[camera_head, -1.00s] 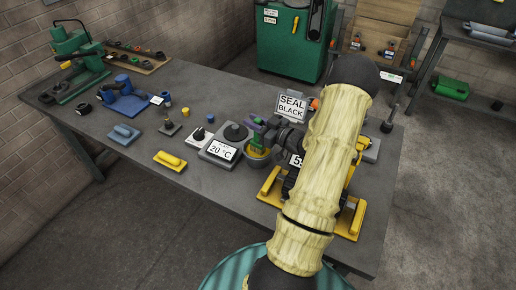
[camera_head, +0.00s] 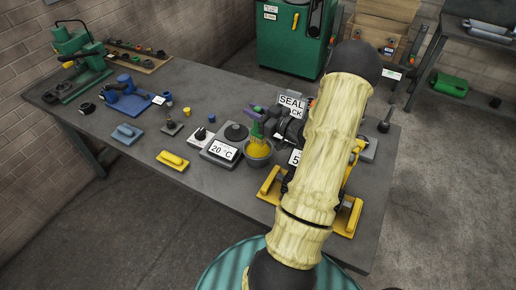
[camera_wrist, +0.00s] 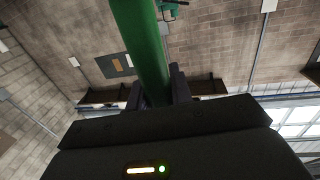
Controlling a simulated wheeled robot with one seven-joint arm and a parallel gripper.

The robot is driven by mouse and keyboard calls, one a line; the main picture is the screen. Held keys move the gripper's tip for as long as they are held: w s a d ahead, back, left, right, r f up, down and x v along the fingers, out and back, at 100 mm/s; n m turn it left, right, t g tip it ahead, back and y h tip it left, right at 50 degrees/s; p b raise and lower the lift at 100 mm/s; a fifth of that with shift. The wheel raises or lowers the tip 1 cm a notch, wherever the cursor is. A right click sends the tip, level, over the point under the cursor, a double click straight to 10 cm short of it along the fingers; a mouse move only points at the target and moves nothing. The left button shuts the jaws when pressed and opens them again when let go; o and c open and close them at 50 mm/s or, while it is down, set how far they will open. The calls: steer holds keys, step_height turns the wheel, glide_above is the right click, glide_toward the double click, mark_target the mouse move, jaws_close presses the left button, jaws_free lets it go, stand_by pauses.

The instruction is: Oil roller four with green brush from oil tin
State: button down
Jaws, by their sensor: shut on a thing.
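My gripper (camera_head: 263,117) is shut on the green brush (camera_head: 257,130). In the wrist view the green handle (camera_wrist: 143,45) runs up from between the two dark fingers (camera_wrist: 157,88). A yellow-framed stand (camera_head: 347,217) is mostly hidden by my arm. I cannot make out roller four.
A scale-like box reading 20 °C (camera_head: 222,150) stands left of the tin. A sign reading SEAL (camera_head: 291,101) is behind my gripper. A yellow block (camera_head: 173,160) and a blue block (camera_head: 127,134) lie further left.

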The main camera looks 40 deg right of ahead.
steer(key=shift+r+p, duration=0.65)
steer(key=shift+r, duration=0.6)
